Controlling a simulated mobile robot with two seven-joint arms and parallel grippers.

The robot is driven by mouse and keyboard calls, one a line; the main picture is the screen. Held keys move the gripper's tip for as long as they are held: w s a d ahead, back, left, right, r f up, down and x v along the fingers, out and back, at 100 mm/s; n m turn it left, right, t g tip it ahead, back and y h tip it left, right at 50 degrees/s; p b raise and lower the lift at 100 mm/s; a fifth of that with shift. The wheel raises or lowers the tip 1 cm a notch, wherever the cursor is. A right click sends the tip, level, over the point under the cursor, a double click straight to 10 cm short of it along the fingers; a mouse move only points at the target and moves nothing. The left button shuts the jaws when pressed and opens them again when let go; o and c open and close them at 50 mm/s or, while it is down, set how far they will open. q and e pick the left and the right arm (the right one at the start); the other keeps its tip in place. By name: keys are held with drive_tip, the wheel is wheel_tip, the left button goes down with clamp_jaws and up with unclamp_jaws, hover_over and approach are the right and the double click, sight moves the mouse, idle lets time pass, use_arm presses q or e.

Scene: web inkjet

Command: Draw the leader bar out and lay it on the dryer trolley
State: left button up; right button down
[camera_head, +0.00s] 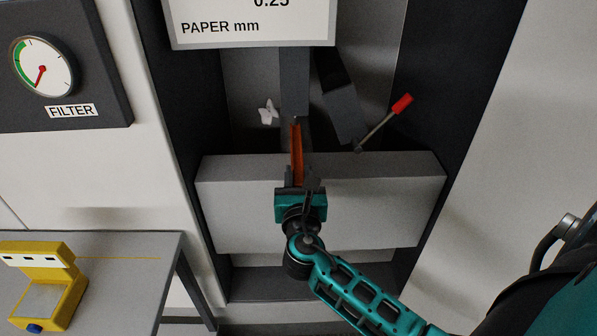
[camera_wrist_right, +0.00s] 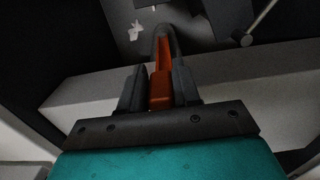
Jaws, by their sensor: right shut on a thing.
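The leader bar (camera_head: 296,148) is a narrow orange-red bar below a dark vertical channel inside the machine bay. In the wrist view the orange bar (camera_wrist_right: 161,92) runs between my fingers towards a dark curved part. My right gripper (camera_head: 298,177) is shut on its near end, above the pale grey block. The wrist view shows the right gripper (camera_wrist_right: 160,82) with one dark finger on each side of the bar. The bar's far end is hidden. My left gripper is not in view. I cannot identify a dryer trolley.
A pale grey block (camera_head: 380,205) spans the bay. A red-tipped lever (camera_head: 385,122) and a tilted dark plate (camera_head: 341,103) stand right of the bar. A white scrap (camera_head: 268,111) lies left. A grey table (camera_head: 120,262) with a yellow device (camera_head: 62,296) is at lower left.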

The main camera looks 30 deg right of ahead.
drive_tip(key=shift+v, duration=1.35)
